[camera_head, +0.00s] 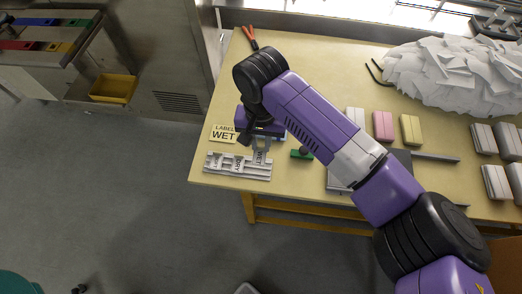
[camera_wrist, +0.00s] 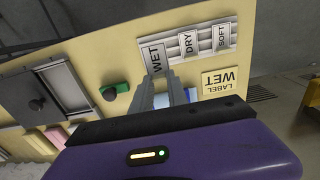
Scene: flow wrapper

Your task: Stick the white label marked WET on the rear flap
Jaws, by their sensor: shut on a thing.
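The white label marked WET (camera_head: 260,157) stands between my gripper's fingertips, at the right end of a grey slotted rack (camera_head: 209,166). It also shows in the wrist view (camera_wrist: 154,56). My gripper (camera_head: 260,143) is shut on this label; in the wrist view its grey fingers (camera_wrist: 162,90) reach up to the label's lower part. I cannot tell whether the label is still touching the rack. Labels marked DRY (camera_wrist: 187,42) and SOFT (camera_wrist: 222,37) sit in the rack beside it. I cannot make out the rear flap in either view.
A yellow card reading LABEL WET (camera_head: 223,134) lies behind the rack. A green piece with a dark knob (camera_head: 302,154) lies right of my gripper. A grey panel with a knob (camera_wrist: 62,85), coloured blocks (camera_head: 383,126) and a white paper heap (camera_head: 455,72) are farther right.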

